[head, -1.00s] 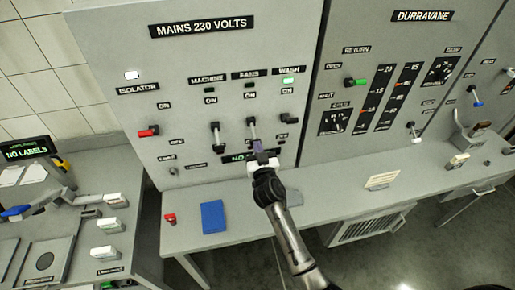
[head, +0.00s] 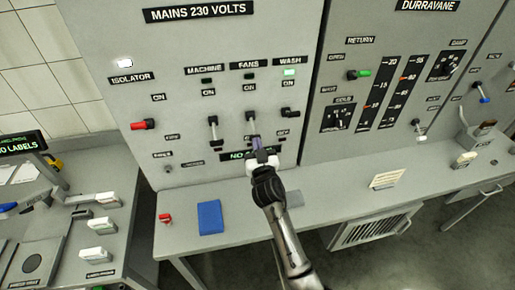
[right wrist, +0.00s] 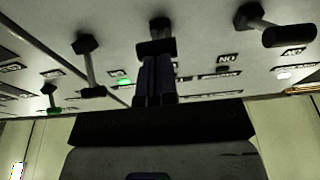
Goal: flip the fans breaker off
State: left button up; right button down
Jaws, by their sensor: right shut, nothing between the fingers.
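The fans breaker (head: 251,122) is the lever under the FANS label in the head view, between the machine breaker (head: 213,128) and the wash breaker (head: 289,112). Its stem runs down toward my right gripper (head: 257,145), which is shut and empty at the lever's lower end. In the right wrist view, the shut fingers (right wrist: 155,80) point at a dark breaker knob (right wrist: 156,47), right in front of it; the fingers overlap it, so I cannot tell whether they touch. My left gripper is not in view.
The isolator (head: 143,124) has a red handle at the panel's left. The wash lamp (head: 289,72) is lit green. Below, the grey bench (head: 270,205) carries a blue block (head: 209,217) and a small red item (head: 165,218). The air before the panel is otherwise clear.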

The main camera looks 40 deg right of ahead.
jog(key=shift+f, duration=0.3)
jog(key=shift+r+b+v, duration=0.25)
jog(key=shift+b+v, duration=0.25)
jog(key=shift+v, duration=3.25)
notch_tip(320, 180, down, 5)
jog(key=s+d+g, duration=0.2)
jog(key=g, duration=0.4)
jog(key=s+a+f+n+g+y, duration=0.25)
jog(key=s+a+y, duration=0.25)
jog(key=s+a, duration=0.25)
jog(key=s+a+f+n+g+y, duration=0.2)
jog(key=s+a+n+y, duration=0.15)
jog(key=s+a, duration=0.35)
jog(key=s+f+n+g+y, duration=0.15)
jog(key=s+f, duration=0.25)
jog(key=s, duration=0.4)
jog(key=s+f+g, duration=0.3)
jog(key=s+f, duration=0.2)
jog(key=s, duration=0.3)
notch_tip(320, 180, up, 21)
jog(key=p, duration=2.1)
